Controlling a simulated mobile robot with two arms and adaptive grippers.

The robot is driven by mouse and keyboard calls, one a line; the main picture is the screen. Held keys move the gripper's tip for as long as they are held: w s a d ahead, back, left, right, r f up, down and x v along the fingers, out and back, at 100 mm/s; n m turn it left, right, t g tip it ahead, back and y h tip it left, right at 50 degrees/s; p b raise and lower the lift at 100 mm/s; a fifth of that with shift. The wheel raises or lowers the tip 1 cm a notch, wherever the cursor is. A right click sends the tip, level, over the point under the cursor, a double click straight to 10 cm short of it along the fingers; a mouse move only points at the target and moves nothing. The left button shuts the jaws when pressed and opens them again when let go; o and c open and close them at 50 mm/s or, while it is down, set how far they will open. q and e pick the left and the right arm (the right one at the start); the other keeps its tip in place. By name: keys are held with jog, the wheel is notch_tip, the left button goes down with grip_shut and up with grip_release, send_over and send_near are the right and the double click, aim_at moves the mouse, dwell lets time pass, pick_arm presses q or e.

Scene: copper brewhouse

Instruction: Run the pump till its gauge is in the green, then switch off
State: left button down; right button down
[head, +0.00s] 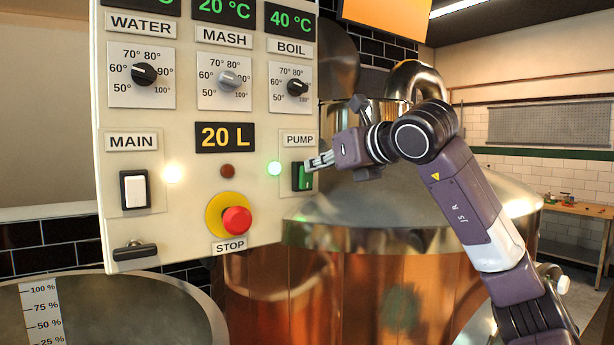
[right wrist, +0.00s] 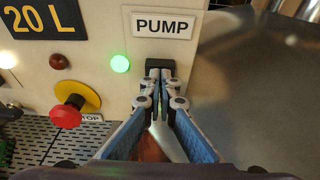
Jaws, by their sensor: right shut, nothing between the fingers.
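The pump switch (head: 300,183), a green rocker in a black frame, sits under the PUMP label (head: 299,139) on the pale panel. The green lamp (head: 275,168) beside it is lit, also in the right wrist view (right wrist: 120,63). My right gripper (head: 309,164) is shut and empty, its tips at the switch's upper part. In the right wrist view the fingers (right wrist: 160,82) cover most of the switch (right wrist: 160,64); contact cannot be told. A display (head: 225,137) reads 20 L. No gauge with a green zone is in view. My left gripper is not in view.
A red STOP button (head: 236,220) on a yellow ring and a white MAIN switch (head: 135,190) with a lit lamp share the panel (head: 185,235). A copper kettle (head: 330,290) stands behind. An open vessel (head: 130,300) with a percent scale is lower left.

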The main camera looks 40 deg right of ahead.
jog(key=shift+w+f, duration=0.1)
jog(key=shift+w, duration=0.2)
jog(key=shift+s, duration=0.15)
jog(key=v, duration=0.3)
jog(key=f+b+v, duration=0.1)
jog(key=v, duration=0.1)
jog(key=shift+s+a, duration=0.1)
jog(key=shift+s, duration=0.45)
jog(key=v, duration=1.2)
